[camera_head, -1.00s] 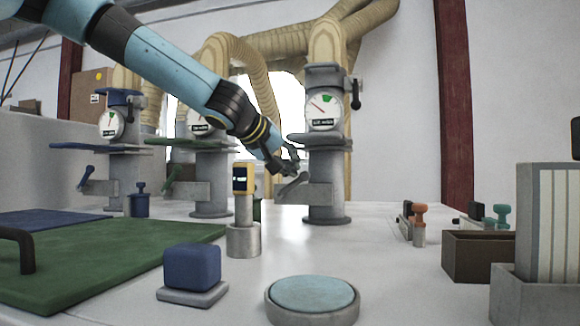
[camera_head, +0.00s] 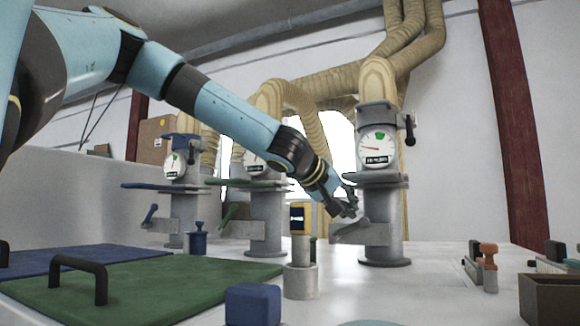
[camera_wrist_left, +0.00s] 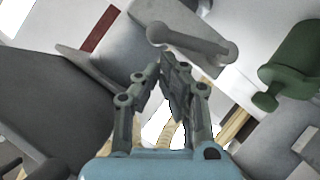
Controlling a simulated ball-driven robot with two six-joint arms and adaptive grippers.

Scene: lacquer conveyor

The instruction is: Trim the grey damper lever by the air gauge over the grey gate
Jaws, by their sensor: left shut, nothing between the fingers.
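The grey gate (camera_head: 383,225) stands right of centre in the head view. Its air gauge (camera_head: 376,147) has a needle pointing left, away from the green zone at the upper right of the dial. The grey damper lever (camera_head: 347,231) slants gently up to the right on the gate's left side. In the left wrist view the lever (camera_wrist_left: 190,41) is a pale grey bar with rounded ends, just beyond the fingertips. My left gripper (camera_head: 350,207) is shut and empty, just above the lever; I cannot tell whether they touch. It also shows in the wrist view (camera_wrist_left: 170,65). My right gripper is out of view.
A green gate (camera_head: 266,222) and a blue gate (camera_head: 183,215) stand to the left. A post with a small display (camera_head: 300,220) stands before the grey gate. A blue block (camera_head: 253,304) and green board (camera_head: 150,291) lie nearer. A brown box (camera_head: 548,299) is at right.

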